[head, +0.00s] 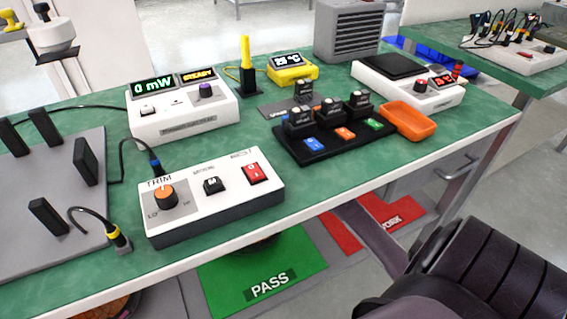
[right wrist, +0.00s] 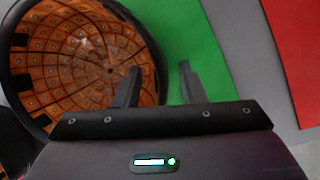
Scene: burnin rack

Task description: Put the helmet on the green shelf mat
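In the right wrist view the helmet (right wrist: 85,55) shows its hollow inside, lined with orange-brown tiles, within a thick dark rim. My right gripper (right wrist: 158,84) is open, one finger over the helmet's inside and the other over green. The rim runs between the fingers; I cannot tell whether they touch it. The green shelf mat (head: 255,275), marked PASS, lies below the table and also shows in the wrist view (right wrist: 208,75). In the head view a dark curved edge shows at the mat's back, mostly hidden by the table. My left gripper is out of view.
An orange-brown rounded thing (head: 108,306) shows below the table at lower left. A red mat (head: 375,225) lies right of the green one. The green-topped table (head: 330,180) overhangs the shelf and carries instruments, a control box (head: 215,200) and an orange tray (head: 408,121).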

